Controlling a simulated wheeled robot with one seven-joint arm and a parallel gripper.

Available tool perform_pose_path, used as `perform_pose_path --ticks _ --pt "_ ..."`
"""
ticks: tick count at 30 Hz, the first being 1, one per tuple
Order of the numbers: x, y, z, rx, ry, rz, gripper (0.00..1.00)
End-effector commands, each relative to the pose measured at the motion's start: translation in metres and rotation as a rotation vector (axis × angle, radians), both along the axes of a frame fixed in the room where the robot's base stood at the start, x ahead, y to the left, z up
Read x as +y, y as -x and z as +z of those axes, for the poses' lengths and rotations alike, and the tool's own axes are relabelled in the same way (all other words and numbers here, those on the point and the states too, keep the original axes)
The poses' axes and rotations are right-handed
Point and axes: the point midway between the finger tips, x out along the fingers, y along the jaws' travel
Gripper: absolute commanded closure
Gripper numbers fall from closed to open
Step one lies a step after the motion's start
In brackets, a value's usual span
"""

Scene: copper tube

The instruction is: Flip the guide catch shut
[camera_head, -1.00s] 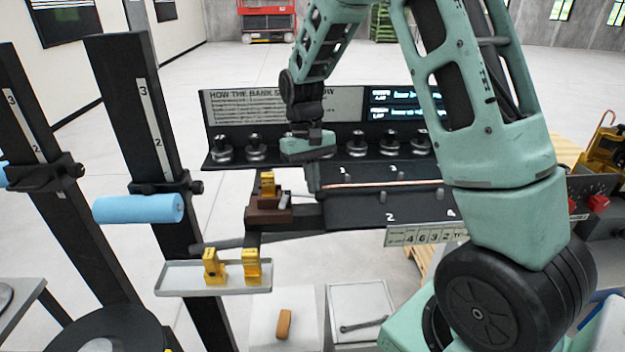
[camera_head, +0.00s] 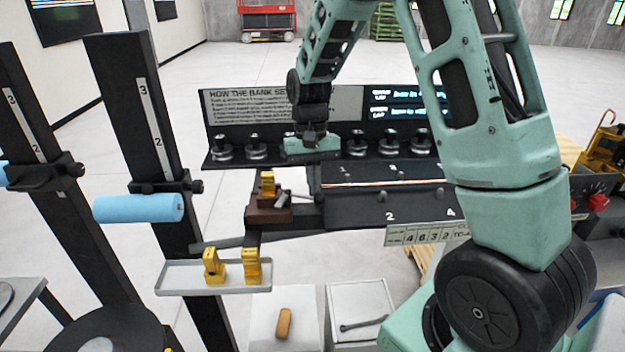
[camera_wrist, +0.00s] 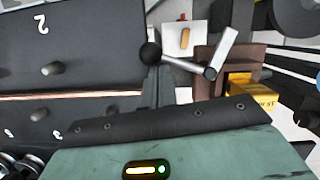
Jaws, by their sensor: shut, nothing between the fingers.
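The guide is a brown block (camera_head: 268,213) with a brass piece (camera_head: 267,184) in it, at the left end of the dark bench. Its catch (camera_head: 284,198) is a pale grey bar with a thin rod pointing right. In the wrist view the catch (camera_wrist: 223,52) stands slanted beside the brown block (camera_wrist: 206,57), and its rod runs left to a black ball knob (camera_wrist: 150,54). My gripper (camera_wrist: 154,88) is shut and empty, its grey fingers close to the knob; I cannot tell whether they touch. In the head view my gripper (camera_head: 312,147) hangs above the bench, right of the guide, fingertips unclear.
A copper tube (camera_head: 380,184) lies along the bench between short pegs. A rack of metal dies (camera_head: 357,144) stands behind. A tray (camera_head: 215,279) with two brass pieces sits at front left. A blue roller (camera_head: 138,209) is on the left post.

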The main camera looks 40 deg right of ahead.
Motion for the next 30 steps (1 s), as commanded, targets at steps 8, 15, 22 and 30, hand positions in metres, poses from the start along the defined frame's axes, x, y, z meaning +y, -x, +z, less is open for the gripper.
perform_pose_path --ticks 8,15,22,30 --pt "0.010 0.013 0.001 0.001 0.000 -0.247 1.00" --pt "0.021 0.021 0.001 0.001 0.000 -0.475 1.00" --pt "0.033 0.026 0.002 0.002 -0.001 -0.694 1.00" --pt "0.047 0.029 0.002 0.003 0.000 -0.927 1.00"
